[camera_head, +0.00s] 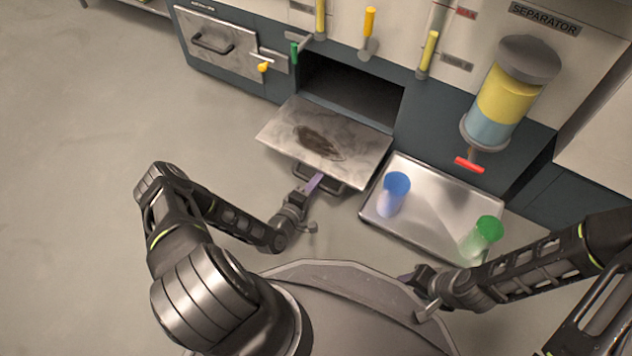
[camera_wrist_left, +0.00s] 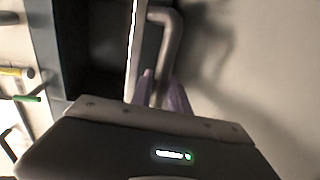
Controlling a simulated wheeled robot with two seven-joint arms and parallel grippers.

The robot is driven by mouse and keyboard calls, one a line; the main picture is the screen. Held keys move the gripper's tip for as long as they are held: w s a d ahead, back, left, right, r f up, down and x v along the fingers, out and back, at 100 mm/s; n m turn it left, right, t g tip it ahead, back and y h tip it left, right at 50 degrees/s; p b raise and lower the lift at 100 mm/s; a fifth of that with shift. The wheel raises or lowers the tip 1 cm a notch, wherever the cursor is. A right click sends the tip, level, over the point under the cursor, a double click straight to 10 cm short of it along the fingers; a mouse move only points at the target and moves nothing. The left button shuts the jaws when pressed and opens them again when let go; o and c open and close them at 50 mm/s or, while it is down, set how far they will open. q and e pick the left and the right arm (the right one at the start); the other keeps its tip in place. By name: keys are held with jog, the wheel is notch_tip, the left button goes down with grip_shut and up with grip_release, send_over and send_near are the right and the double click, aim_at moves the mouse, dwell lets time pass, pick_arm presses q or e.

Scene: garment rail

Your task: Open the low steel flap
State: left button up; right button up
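The low steel flap (camera_head: 352,149) is swung down and out in the head view, lying roughly level below a dark opening (camera_head: 350,90). Its upper face has a dark brown stain. Its dark handle (camera_head: 338,184) is on the outer edge; in the left wrist view the handle (camera_wrist_left: 172,40) runs down between purple fingers. My left gripper (camera_head: 314,184) is at this handle, its fingers (camera_wrist_left: 161,92) on both sides of the bar and seemingly closed on it. My right gripper (camera_head: 411,279) is low at the right, away from the flap; its fingers are too dark to read.
A steel tray (camera_head: 432,222) right of the flap holds a blue cup (camera_head: 393,193) and a green-topped cup (camera_head: 482,238). A separator cylinder (camera_head: 507,95) with a red lever (camera_head: 469,165) hangs above it. A closed drawer (camera_head: 217,45) is at upper left. The left floor is clear.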

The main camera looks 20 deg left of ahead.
pick_arm(q)
jog(key=o, duration=0.4)
jog(key=shift+f, duration=0.1)
jog(key=shift+s+a+r+p, duration=0.1)
jog(key=shift+s+r+p, duration=0.1)
jog(key=shift+s+p, duration=0.25)
jog(key=p+v, duration=0.2)
jog(key=v, duration=0.4)
jog(key=shift+s, duration=0.4)
